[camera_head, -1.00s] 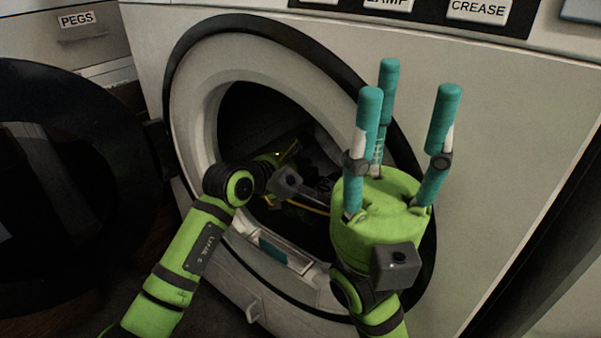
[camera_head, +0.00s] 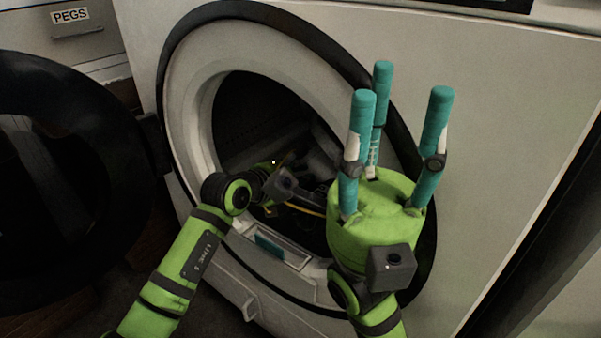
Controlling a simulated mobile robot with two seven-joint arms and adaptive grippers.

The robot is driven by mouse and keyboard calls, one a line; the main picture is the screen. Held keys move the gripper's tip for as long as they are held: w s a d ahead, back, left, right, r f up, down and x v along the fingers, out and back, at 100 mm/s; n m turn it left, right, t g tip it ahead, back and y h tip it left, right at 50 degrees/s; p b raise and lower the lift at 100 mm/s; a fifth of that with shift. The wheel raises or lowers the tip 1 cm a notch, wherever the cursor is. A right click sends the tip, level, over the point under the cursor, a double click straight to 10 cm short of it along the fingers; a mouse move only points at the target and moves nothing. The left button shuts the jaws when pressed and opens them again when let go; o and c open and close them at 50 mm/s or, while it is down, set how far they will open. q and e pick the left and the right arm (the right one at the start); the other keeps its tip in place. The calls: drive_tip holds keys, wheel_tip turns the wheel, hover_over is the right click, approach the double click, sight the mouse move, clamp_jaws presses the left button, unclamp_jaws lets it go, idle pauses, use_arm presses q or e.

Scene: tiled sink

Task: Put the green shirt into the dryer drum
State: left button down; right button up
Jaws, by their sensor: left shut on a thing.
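The dryer drum (camera_head: 245,110) is dark inside, behind a wide pale ring in the machine's front. My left arm reaches through the opening, and my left gripper (camera_head: 300,165) is inside the drum. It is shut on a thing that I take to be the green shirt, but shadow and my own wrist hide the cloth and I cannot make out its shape. My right gripper (camera_head: 395,92) stands in front of the drum's right rim. Its teal fingers point up, spread apart and empty.
The round dark door (camera_head: 75,95) stands open at the left. A drawer labelled PEGS (camera_head: 75,18) is at the top left. A small flap or latch recess (camera_head: 270,246) is below the opening. The flat dryer front (camera_head: 510,110) is clear at the right.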

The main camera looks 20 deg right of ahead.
use_arm(q)
drive_tip(key=shift+f+b, duration=0.65)
drive_tip(key=shift+f, duration=0.7)
drive_tip(key=c, duration=1.1)
unclamp_jaws()
drive_tip(key=v, duration=1.2)
drive_tip(key=shift+f, duration=0.1)
